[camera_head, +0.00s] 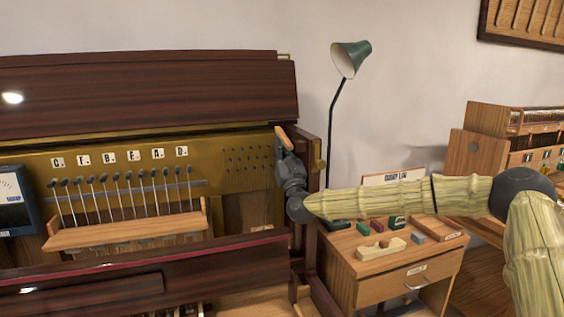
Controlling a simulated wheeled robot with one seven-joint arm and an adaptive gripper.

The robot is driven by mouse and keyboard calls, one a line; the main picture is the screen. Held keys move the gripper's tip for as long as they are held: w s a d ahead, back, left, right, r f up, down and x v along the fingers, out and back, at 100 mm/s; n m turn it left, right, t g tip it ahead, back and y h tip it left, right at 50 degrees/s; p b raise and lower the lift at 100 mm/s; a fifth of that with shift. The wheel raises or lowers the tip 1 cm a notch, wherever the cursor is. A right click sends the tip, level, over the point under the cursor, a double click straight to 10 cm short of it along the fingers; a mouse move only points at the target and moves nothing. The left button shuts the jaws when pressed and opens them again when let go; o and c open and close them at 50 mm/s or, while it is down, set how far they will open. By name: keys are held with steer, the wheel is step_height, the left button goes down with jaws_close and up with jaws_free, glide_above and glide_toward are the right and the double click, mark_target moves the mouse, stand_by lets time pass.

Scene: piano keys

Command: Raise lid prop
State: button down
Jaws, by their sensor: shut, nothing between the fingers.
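The piano lid (150,92) is a dark red-brown panel, standing tilted up above the open piano case. A short light-wood piece (284,137), perhaps the lid prop, stands tilted at the case's right end, below the lid's right corner. My gripper (284,155) points up just beneath this piece, at the right end of the gold plate. It looks shut, with nothing clearly held. I cannot tell whether it touches the wood. My wrist and fingers hide part of the case end and the lower part of the piece.
Hammers (125,196) stand in a row above a wooden rail (125,230). A green lamp (351,57) rises behind the case's right end. Right of it, a wooden cabinet (410,275) carries small blocks and tools, with my arm stretched above. A blue-framed meter (14,203) is at left.

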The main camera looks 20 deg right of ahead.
steer(key=shift+w+r+t+b, duration=0.1)
steer(key=shift+r+t+b, duration=0.35)
steer(key=shift+b, duration=1.15)
steer(key=shift+r, duration=0.3)
steer(key=shift+f, duration=0.1)
